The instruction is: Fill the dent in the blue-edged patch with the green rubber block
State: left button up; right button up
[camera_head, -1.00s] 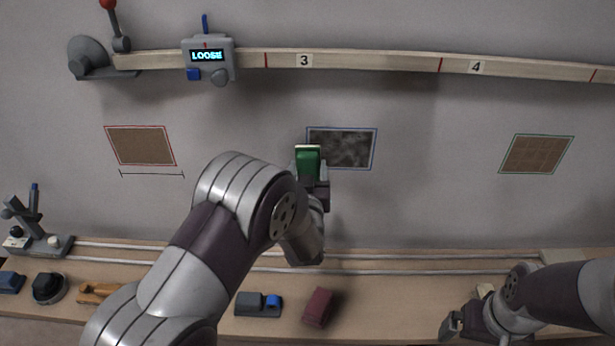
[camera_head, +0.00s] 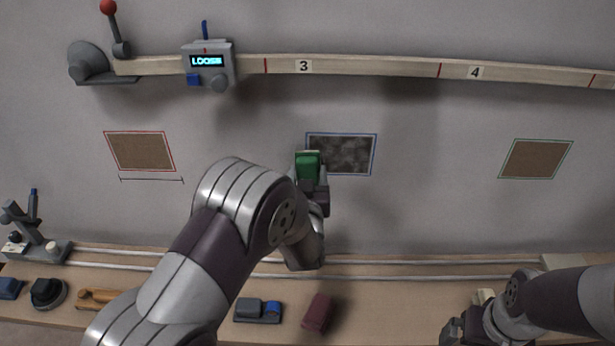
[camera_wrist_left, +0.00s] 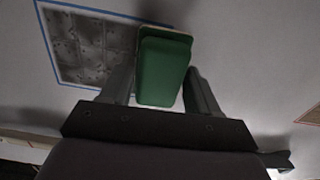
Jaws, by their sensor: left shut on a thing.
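The blue-edged patch (camera_head: 348,154) is a dark, mottled grey rectangle on the pale wall, in the middle of the head view. It also shows at the upper left of the left wrist view (camera_wrist_left: 88,48). My left gripper (camera_head: 309,180) is shut on the green rubber block (camera_head: 307,164), which covers the patch's left edge in the head view. In the left wrist view the block (camera_wrist_left: 162,72) sits between the two fingers, overlapping the patch's right side. I cannot tell whether it touches the wall. My right gripper (camera_head: 462,325) is low at the right; its jaws are unclear.
A red-edged patch (camera_head: 140,151) and a green-edged patch (camera_head: 536,159) flank the blue one. A wooden batten (camera_head: 380,66) with a gauge reading LOOSE (camera_head: 208,62) runs above. The bench below holds a dark red block (camera_head: 317,312), a grey-blue tool (camera_head: 257,310) and rails.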

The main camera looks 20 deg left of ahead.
pick_arm(q)
jog(key=shift+x, duration=0.8)
